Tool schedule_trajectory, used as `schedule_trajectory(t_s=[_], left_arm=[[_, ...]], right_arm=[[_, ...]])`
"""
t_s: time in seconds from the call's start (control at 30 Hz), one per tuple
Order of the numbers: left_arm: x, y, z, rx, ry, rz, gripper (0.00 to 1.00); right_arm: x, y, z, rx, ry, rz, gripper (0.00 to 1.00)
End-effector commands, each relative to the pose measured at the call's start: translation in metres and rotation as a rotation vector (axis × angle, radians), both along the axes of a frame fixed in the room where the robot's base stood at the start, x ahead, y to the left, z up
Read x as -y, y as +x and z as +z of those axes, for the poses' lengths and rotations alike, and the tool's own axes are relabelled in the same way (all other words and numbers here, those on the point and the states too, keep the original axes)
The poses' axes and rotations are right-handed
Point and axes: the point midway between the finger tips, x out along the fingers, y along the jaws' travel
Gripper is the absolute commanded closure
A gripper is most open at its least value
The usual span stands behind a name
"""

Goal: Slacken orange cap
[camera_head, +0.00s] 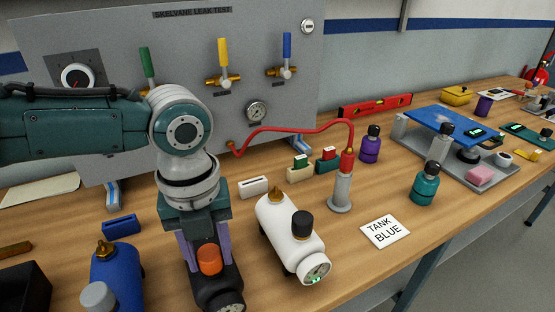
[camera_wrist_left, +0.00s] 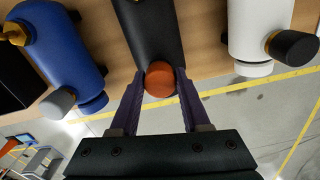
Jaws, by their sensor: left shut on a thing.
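The orange cap (camera_head: 209,260) sits on a black tank (camera_head: 216,293) near the front edge of the bench. The cap also shows in the left wrist view (camera_wrist_left: 160,78), on the side of the black tank (camera_wrist_left: 148,32). My left gripper (camera_head: 208,256) comes down from above with its purple fingers on either side of the cap. In the left wrist view the gripper (camera_wrist_left: 159,86) is shut on the cap. The upper part of the black tank is hidden behind my gripper in the head view. My right gripper is not in view.
A blue tank (camera_head: 117,275) with a grey cap stands to the left and a white tank (camera_head: 290,235) with a black cap to the right. A "TANK BLUE" card (camera_head: 385,231) lies farther right. A grey leak test panel (camera_head: 330,60) with valves stands behind.

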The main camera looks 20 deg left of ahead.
Motion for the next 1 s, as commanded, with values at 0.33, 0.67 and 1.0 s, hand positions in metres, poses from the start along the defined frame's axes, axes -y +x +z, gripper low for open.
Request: schedule_trajectory(t_s=[0.33, 0.67, 1.0], left_arm=[[0.000, 0.000, 0.000, 0.000, 0.000, 0.001, 1.00], [0.000, 0.000, 0.002, -0.001, -0.001, 0.265, 1.00], [0.000, 0.000, 0.000, 0.000, 0.000, 0.353, 1.00]], right_arm=[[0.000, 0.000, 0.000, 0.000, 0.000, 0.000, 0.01], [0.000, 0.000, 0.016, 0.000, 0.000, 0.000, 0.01], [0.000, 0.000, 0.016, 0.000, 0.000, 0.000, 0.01]])
